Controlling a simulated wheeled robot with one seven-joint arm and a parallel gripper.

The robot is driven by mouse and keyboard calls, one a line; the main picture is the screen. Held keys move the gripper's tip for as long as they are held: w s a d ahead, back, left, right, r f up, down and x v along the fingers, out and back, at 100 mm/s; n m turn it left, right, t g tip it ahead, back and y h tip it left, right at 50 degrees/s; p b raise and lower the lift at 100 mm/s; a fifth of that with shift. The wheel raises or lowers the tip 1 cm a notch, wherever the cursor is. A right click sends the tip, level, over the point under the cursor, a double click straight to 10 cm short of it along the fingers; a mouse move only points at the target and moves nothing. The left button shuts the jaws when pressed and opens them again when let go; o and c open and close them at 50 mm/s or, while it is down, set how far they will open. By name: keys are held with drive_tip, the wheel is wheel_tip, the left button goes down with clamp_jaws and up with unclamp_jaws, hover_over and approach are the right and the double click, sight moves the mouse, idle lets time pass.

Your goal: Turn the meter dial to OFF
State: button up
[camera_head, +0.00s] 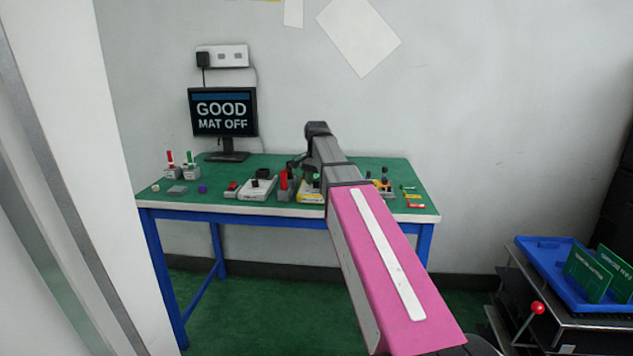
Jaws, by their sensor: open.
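A yellow-edged device (309,191), likely the meter, sits on the green-topped table. My arm covers part of it, and its dial and markings cannot be made out. My arm, with a pink cover, reaches forward over the table from the lower right. My gripper (297,166) is a small dark shape at the end of the arm, just above or behind the yellow device. It is open; no held object shows. Whether it touches the device cannot be told from this view.
The table (168,198) also carries a white box with a black knob (263,174), red upright parts (284,181) close to my gripper, and several small items. A monitor (223,112) reads "GOOD MAT OFF". A cart with a blue tray (540,262) stands right.

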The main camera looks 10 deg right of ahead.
drive_tip(key=c, duration=0.9)
drive_tip(key=shift+n, duration=0.4)
drive_tip(key=n, duration=0.3)
drive_tip(key=shift+n, duration=0.4)
drive_tip(key=n, duration=0.4)
drive_tip(key=shift+n, duration=0.3)
drive_tip(key=o, duration=0.9)
